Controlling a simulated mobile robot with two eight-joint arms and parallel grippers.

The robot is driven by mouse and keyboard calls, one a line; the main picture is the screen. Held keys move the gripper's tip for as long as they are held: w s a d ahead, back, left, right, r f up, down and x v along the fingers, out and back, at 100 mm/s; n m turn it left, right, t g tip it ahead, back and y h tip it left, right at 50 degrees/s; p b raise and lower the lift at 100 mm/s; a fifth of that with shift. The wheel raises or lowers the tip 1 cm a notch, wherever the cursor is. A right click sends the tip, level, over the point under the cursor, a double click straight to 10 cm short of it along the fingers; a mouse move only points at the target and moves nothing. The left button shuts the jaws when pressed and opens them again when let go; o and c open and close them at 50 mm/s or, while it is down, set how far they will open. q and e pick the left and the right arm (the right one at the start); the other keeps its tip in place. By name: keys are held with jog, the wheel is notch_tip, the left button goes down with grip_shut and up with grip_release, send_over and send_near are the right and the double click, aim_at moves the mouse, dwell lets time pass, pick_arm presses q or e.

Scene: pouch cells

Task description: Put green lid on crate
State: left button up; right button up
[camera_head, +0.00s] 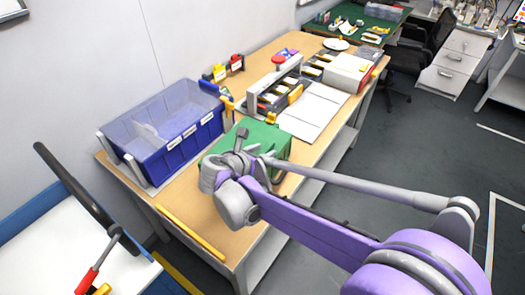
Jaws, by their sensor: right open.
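The green lid (270,139) lies on the wooden table, right of the blue crate. My gripper and wrist cover part of it. The blue crate (176,153) stands at the left end of the table, with white labels on its front wall. My left gripper is not in view.
The wooden table (188,191) has bare room in front of the crate, with a yellow strip (190,231) along its near edge. White sheets (313,111) and a rack of bins (279,90) lie beyond the lid. A white-topped surface (60,262) with tools is at the lower left.

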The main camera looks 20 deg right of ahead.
jog(key=shift+r, duration=0.35)
jog(key=shift+a+r+p, duration=0.1)
jog(key=shift+r+p, duration=0.45)
jog(key=shift+p, duration=0.05)
jog(key=v, duration=1.2)
jog(key=s+d+f+m+g+y, duration=0.1)
jog(key=s+f+m+y, duration=0.4)
jog(key=s+f+m, duration=0.3)
jog(key=s+d+f+m+g+y, duration=0.1)
jog(key=s+f+m+y, duration=0.4)
jog(key=m, duration=1.2)
jog(key=s+d+f, duration=0.1)
jog(key=s+f, duration=0.2)
jog(key=s, duration=0.3)
jog(key=shift+s, duration=0.4)
